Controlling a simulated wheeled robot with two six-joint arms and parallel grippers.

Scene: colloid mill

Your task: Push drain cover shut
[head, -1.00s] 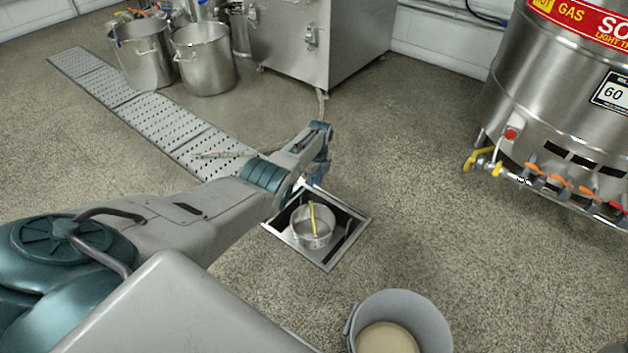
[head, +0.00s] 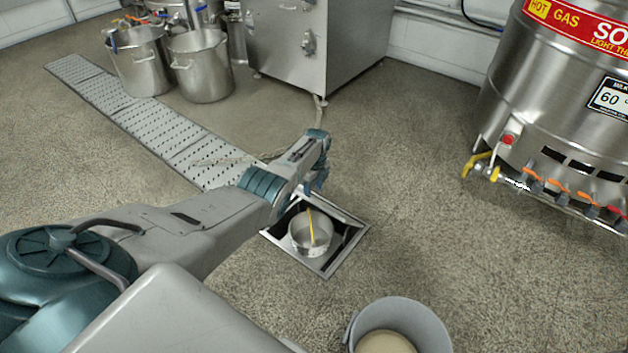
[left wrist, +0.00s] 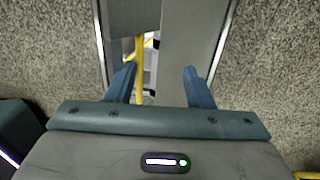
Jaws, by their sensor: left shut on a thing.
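The square floor drain (head: 335,262) has a steel frame and stands open, with a round steel strainer basket (head: 311,246) and its yellow handle (head: 312,226) inside. My left gripper (head: 316,182) is at the far edge of the opening; the arm hides part of it. In the left wrist view, the fingers of my left gripper (left wrist: 159,85) point at the drain, between the two sides of its frame. A grey plate (left wrist: 192,35), seemingly the drain cover, lies by the fingertips. The exact contact is hard to see. My right gripper is out of view.
A grey bucket (head: 424,316) with beige contents stands in front of the drain. A perforated channel grate (head: 150,115), steel pots (head: 200,72) and a steel cabinet (head: 310,50) are behind. A large steel tank (head: 545,105) is at the right. Open floor lies between drain and tank.

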